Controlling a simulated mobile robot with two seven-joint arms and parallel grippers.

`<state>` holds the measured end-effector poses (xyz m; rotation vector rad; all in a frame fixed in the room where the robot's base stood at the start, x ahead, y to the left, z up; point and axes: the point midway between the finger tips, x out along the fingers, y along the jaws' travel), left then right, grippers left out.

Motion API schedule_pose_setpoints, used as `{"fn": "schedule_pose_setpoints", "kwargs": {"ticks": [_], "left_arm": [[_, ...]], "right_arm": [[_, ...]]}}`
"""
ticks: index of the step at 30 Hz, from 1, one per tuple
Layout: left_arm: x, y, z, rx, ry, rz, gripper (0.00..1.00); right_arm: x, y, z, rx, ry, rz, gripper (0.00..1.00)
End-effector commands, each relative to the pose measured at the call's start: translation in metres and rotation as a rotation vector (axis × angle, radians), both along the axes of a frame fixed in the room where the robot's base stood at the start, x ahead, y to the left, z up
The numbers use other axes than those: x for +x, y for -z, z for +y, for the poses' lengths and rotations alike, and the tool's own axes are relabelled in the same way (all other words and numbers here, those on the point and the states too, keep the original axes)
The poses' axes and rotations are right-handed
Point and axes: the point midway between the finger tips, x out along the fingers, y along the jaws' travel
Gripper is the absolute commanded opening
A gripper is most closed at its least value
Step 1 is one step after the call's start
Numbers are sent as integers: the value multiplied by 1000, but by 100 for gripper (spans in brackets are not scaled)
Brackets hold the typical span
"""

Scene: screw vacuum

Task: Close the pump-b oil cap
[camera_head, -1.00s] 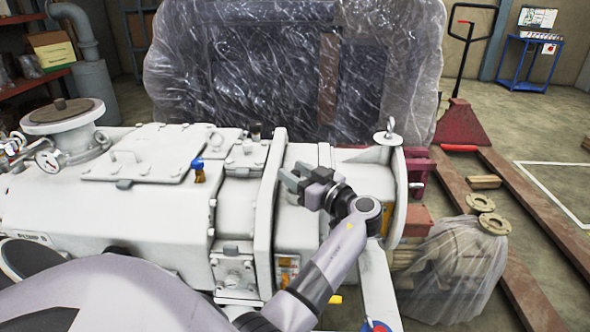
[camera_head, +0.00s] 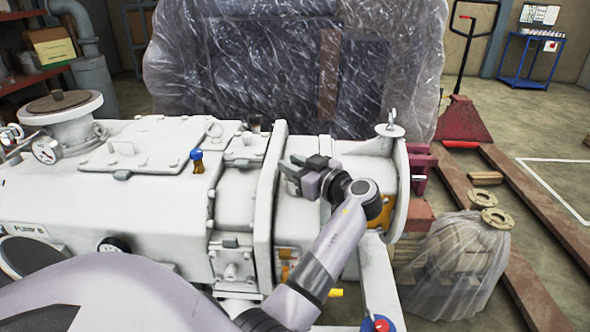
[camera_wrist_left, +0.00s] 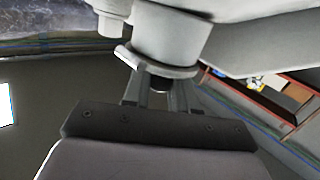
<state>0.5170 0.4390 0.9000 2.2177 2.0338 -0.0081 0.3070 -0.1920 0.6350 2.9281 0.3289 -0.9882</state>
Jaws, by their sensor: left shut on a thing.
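The white pump labelled PUMP B (camera_head: 140,195) fills the left and middle of the head view. My left gripper (camera_head: 288,172) is over its right section, fingers pointing left, just right of the tall white flange. In the left wrist view its narrow fingers (camera_wrist_left: 157,95) meet below a white cylindrical part with a flat rim. A small dark piece (camera_wrist_left: 160,83) shows between the tips; the jaws are shut on it, but I cannot tell clearly what it is. A blue-topped amber fitting (camera_head: 197,160) stands on the pump. I cannot identify the oil cap for certain. My right gripper is not in view.
A plastic-wrapped machine (camera_head: 290,65) stands close behind the pump. A round flange plate (camera_head: 401,195) rises right of my gripper. A pallet jack (camera_head: 462,118), a wrapped object (camera_head: 455,260) and a blue cart (camera_head: 530,60) stand to the right. Open floor lies at the far right.

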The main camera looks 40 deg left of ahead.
Motion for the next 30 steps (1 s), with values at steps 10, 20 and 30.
{"fn": "schedule_pose_setpoints", "kwargs": {"ticks": [10, 20, 30], "left_arm": [[0, -1, 0, 0, -2, -1, 45], [0, 0, -8, -2, 1, 0, 45], [-5, -5, -59, -2, 0, -1, 45]], "right_arm": [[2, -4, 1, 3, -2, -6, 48], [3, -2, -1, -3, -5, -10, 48], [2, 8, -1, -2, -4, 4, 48]]}}
